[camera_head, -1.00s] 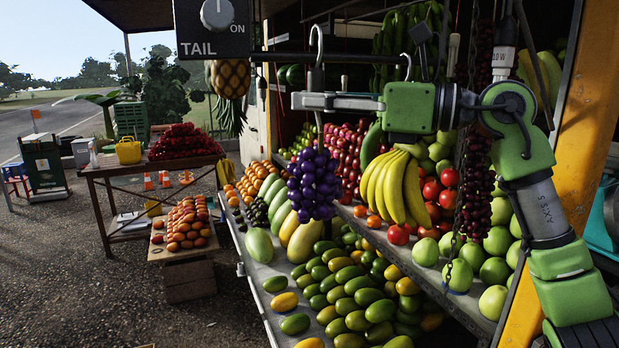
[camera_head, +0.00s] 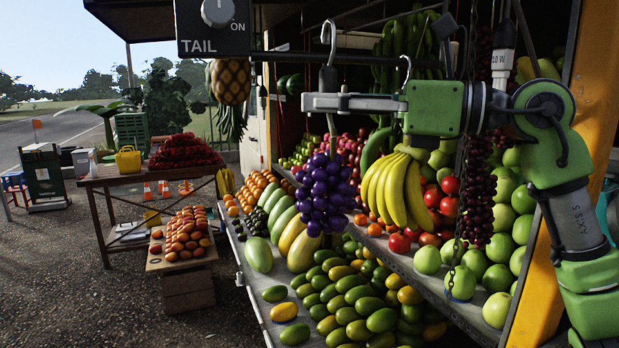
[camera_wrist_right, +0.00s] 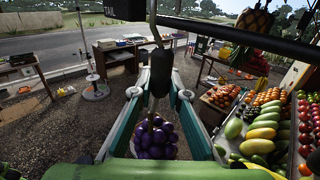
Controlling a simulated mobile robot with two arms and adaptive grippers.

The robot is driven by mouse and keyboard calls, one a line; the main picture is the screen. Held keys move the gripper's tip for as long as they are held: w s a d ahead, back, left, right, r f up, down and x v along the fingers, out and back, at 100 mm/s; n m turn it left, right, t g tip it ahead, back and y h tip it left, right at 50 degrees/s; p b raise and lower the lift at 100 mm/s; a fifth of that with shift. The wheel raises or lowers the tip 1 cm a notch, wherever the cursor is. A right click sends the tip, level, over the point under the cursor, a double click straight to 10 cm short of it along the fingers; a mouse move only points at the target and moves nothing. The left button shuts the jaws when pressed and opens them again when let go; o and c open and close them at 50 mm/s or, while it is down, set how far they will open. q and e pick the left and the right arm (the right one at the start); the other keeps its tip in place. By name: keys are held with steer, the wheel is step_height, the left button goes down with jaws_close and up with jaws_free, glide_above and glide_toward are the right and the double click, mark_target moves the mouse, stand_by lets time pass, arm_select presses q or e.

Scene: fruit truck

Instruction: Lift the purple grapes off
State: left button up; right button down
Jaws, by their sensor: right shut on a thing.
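The purple grapes (camera_head: 326,195) hang as a bunch below a metal hook (camera_head: 329,45) with a dark grip piece (camera_head: 328,80). My right gripper (camera_head: 322,103) is shut on that hook's dark piece, above the bunch. In the right wrist view the fingers (camera_wrist_right: 158,95) flank the dark piece, and the grapes (camera_wrist_right: 155,145) hang beneath, partly hidden by my gripper. In the head view the hook's curve stands higher than the dark rail (camera_head: 285,57); I cannot clearly tell whether they touch. My left gripper is not in view.
Bananas (camera_head: 397,190) hang from another hook just right of the grapes. A pineapple (camera_head: 230,82) hangs to the left. The fruit shelf (camera_head: 425,277) below is full of mangoes and green fruit. A wooden table (camera_head: 105,178) stands at the left; paved ground between has free room.

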steer(key=s+d+b, duration=0.3)
steer(key=s, duration=0.4)
steer(key=shift+s, duration=0.15)
stand_by(0.3)
steer(key=shift+d+r, duration=0.1)
steer(key=shift+d, duration=0.05)
